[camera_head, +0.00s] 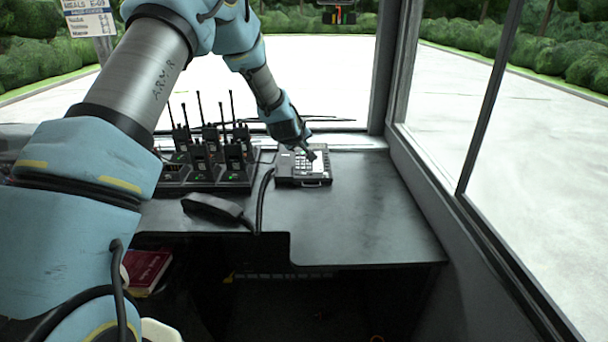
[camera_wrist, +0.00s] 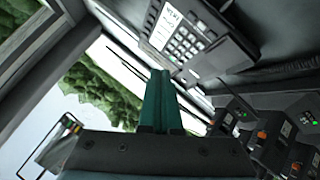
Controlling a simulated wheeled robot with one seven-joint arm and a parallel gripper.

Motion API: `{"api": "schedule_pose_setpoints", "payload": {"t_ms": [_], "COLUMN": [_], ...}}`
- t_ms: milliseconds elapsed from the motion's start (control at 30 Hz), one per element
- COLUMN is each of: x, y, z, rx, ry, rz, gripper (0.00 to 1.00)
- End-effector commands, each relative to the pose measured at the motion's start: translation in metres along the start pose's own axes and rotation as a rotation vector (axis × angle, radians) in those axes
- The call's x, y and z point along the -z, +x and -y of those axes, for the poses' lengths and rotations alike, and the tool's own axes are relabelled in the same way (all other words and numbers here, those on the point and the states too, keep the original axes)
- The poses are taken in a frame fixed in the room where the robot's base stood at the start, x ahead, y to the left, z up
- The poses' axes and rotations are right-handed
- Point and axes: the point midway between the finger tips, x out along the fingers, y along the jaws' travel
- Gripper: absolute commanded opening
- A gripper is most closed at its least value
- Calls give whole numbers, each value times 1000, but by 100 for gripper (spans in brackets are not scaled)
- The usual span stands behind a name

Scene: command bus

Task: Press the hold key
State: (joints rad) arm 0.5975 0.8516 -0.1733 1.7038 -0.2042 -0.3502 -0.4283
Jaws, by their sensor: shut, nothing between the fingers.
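A dark desk phone (camera_head: 304,168) with a light keypad sits on the grey desk near the window. My gripper (camera_head: 309,154) is shut and empty, its tip over the phone's right part in the head view; I cannot tell whether it touches. In the wrist view the phone (camera_wrist: 214,44) is at the top, with pale keys and a white label, and the shut teal fingers (camera_wrist: 161,76) show below and left of it. The key labels are too small to read, so I cannot tell which is the hold key. The handset (camera_head: 212,208) lies off the phone on the desk, with its cord beside it.
Several handheld radios with antennas stand in a charger (camera_head: 206,180) left of the phone; they also show in the wrist view (camera_wrist: 284,135). Window frames bound the desk (camera_head: 365,215) at the back and right. The desk right of the phone is clear. A red book (camera_head: 146,270) lies below.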

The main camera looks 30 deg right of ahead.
Motion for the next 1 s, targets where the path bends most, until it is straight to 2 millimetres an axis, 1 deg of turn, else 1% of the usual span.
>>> {"api": "schedule_pose_setpoints", "payload": {"t_ms": [167,600,767,1000], "x": [-9,-39,-43,-43], "y": [11,53,59,58], "z": [9,40,43,43], "rx": [1,0,0,0], "ry": [0,0,0,0], "rz": [1,0,0,0], "gripper": [0,0,0,0]}}
